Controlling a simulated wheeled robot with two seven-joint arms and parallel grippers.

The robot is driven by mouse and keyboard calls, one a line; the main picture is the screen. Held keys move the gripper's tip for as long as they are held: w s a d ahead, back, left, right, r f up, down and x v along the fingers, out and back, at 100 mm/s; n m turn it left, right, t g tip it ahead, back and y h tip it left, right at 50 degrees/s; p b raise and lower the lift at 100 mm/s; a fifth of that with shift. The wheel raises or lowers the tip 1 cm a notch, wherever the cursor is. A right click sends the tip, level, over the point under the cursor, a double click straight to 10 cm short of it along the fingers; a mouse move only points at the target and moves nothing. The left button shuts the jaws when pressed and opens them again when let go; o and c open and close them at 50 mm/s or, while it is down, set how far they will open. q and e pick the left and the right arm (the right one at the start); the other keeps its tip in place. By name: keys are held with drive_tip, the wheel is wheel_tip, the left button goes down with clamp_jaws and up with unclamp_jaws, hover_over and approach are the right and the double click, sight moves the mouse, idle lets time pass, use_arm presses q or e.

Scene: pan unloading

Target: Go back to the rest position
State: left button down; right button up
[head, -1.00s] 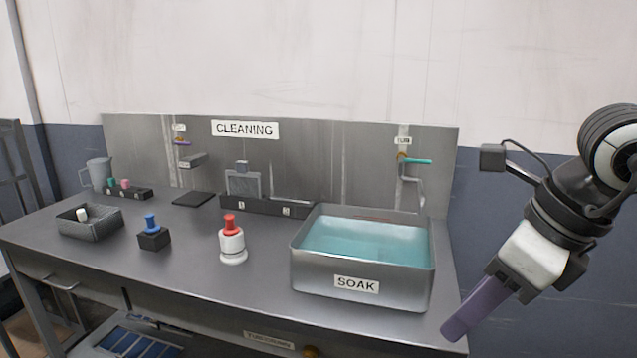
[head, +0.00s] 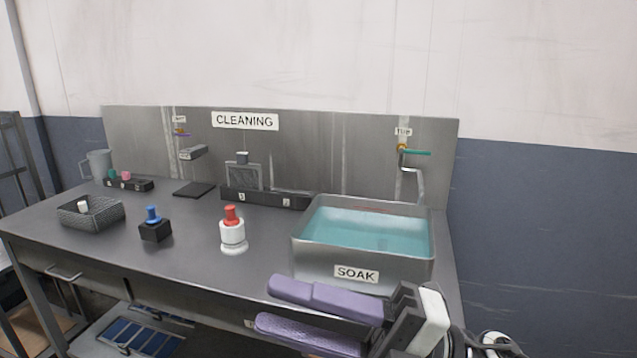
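My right gripper (head: 266,305) is at the bottom of the head view, its arm coming in from the lower right. Its two purple fingers point left and stand apart with an empty gap between them. It is in front of the SOAK basin (head: 305,262) and covers part of the basin's lower front and the table's front edge. My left gripper is not in view.
The metal table (head: 190,262) holds the water-filled basin at right. A red-topped white dispenser (head: 233,238), a blue-knobbed black block (head: 155,230) and a grey basket (head: 72,218) stand left of it. A CLEANING panel (head: 320,150) rises behind.

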drive_tip(key=w+d+f+m+t+h, duration=0.3)
drive_tip(key=d+f+m+t+h, duration=0.15)
drive_tip(key=f+m, duration=0.35)
drive_tip(key=w+d+f+m+t+h, duration=0.2)
drive_tip(key=d+f+m+t+h, duration=0.2)
drive_tip(key=f+m+t, duration=0.4)
drive_tip(key=w+d+f+m+t+h, duration=0.35)
drive_tip(key=f+m+h, duration=0.2)
drive_tip(key=m, duration=0.45)
drive_tip(key=s+d+f+m+g+h, duration=0.2)
drive_tip(key=s+d+f+m+g, duration=0.1)
drive_tip(key=s+f, duration=0.6)
drive_tip(key=s+d+f+m+g+h, duration=0.3)
drive_tip(key=s+f, duration=0.6)
drive_tip(key=f, duration=0.7)
drive_tip(key=d+m+g, duration=0.1)
drive_tip(key=g, duration=0.1)
drive_tip(key=shift+s+d+f+g, duration=0.25)
drive_tip(key=shift+s+f+g, duration=0.15)
